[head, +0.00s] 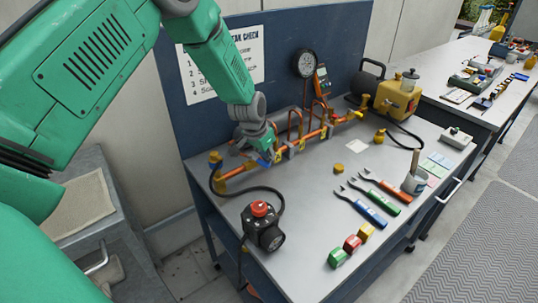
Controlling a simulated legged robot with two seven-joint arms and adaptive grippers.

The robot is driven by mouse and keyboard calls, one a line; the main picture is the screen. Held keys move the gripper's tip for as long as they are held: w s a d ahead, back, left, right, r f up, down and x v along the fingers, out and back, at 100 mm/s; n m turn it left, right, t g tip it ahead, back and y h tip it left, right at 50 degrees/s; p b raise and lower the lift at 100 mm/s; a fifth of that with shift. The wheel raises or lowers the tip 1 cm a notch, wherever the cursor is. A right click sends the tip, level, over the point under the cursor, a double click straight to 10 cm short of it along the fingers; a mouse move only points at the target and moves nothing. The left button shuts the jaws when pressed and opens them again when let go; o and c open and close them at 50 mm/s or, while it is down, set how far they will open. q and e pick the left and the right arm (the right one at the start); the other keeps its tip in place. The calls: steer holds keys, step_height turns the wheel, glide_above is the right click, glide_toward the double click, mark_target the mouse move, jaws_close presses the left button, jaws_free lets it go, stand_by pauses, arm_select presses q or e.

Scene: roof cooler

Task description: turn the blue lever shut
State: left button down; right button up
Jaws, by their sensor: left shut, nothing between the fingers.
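The orange and copper pipe assembly (240,172) runs along the back of the grey workbench, in front of a dark blue backboard. My green left arm comes in from the left and reaches down to it. My left gripper (265,154) is shut and empty at the left-middle part of the pipe. A small blue part (268,162), which looks like the blue lever, shows right at the fingertips. The gripper partly hides it, so I cannot tell its angle or whether the fingers touch it. My right gripper is out of view.
A black box with a red knob (262,228) and a black hose stand in front of the pipe. A pressure gauge (304,63) rises behind it. A yellow pump (397,97), several hand tools (377,195) and coloured blocks (352,244) occupy the right and front.

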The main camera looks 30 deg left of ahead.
arm_select(q)
steer(key=shift+s+f, duration=0.1)
steer(key=shift+s+m, duration=0.35)
steer(key=shift+m, duration=0.35)
steer(key=shift+h, duration=0.3)
steer(key=shift+s+d, duration=0.1)
steer(key=shift+s+d+p, duration=0.4)
steer(key=shift+s+p, duration=0.15)
steer(key=shift+p, duration=0.05)
